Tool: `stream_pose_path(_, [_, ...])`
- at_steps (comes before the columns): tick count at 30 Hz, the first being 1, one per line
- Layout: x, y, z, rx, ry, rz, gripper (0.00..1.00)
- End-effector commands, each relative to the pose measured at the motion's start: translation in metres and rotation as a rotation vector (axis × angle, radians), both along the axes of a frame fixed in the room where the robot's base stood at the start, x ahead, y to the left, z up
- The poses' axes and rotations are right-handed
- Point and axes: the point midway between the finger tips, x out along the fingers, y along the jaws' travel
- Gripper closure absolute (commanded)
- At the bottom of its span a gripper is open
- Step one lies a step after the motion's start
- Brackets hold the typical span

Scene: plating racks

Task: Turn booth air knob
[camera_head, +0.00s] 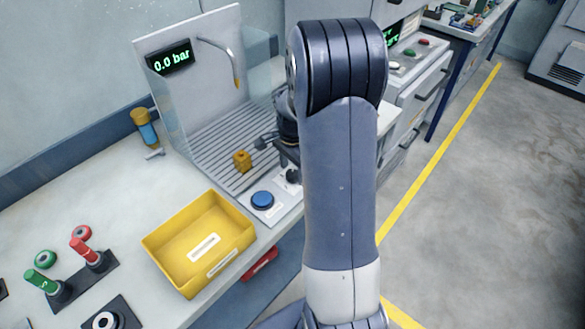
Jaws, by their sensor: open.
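The booth (185,95) has pale back and side panels, a slatted floor and a bent nozzle (222,58). Its display (170,57) reads 0.0 bar. A black round knob (293,176) sits on the booth's front ledge, right of a blue button (262,200), and is partly hidden by my arm. My gripper (274,150) is a dark shape left of my arm, open and apparently empty, appearing just above and behind the knob in the picture. I cannot tell whether it touches anything.
A small orange-yellow part (242,161) stands on the slatted floor. A yellow bin (200,242) is in front of the booth. Green (43,283) and red (88,252) handled pieces stand at left. A blue-and-amber bottle (145,127) is beside the booth.

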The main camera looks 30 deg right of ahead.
Motion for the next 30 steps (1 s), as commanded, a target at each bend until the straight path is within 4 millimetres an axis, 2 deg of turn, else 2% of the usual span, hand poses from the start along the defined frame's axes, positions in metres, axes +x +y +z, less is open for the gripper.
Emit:
stream_pose_path(4, [-0.0005, 0.0002, -0.0097, 0.001, 0.001, 0.0, 0.44])
stream_pose_path(12, [-0.0002, 0.0002, -0.011, 0.0, 0.0, 0.0, 0.44])
stream_pose_path(28, [-0.0001, 0.0001, -0.0106, 0.0, 0.0, 0.0, 0.87])
stream_pose_path(30, [-0.0001, 0.0001, -0.0105, 0.0, 0.0, 0.0, 0.89])
